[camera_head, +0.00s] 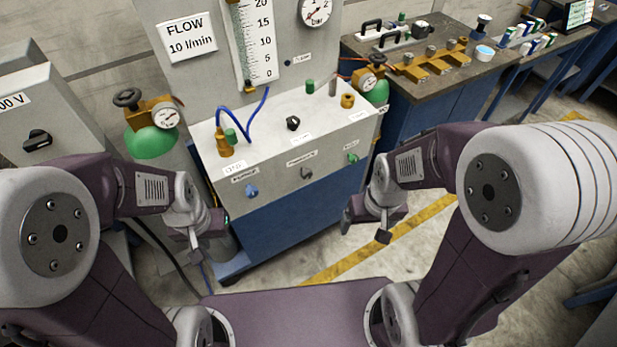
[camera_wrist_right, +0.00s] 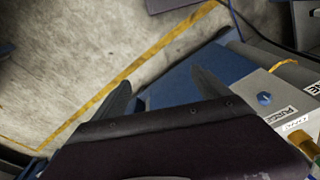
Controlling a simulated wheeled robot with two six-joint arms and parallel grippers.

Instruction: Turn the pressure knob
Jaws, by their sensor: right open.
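The pressure knob (camera_head: 306,173) is a small dark knob in the middle of the grey cabinet's sloped front panel, under a label that reads as pressure. A blue knob (camera_head: 251,191) is left of it and a green knob (camera_head: 352,158) right of it. My right gripper (camera_head: 365,228) is open and empty, below and to the right of the panel, apart from it. Its two spread fingers show in the right wrist view (camera_wrist_right: 160,92), where the blue purge knob (camera_wrist_right: 264,98) is at the right. My left gripper (camera_head: 208,232) hangs left of the cabinet, its finger gap unclear.
A black knob (camera_head: 293,123) and brass fittings with a blue hose (camera_head: 245,122) are on the cabinet top. Gas cylinders with gauges (camera_head: 165,117) flank it. A workbench (camera_head: 440,80) stands at back right. The floor (camera_head: 345,255) before the cabinet is clear.

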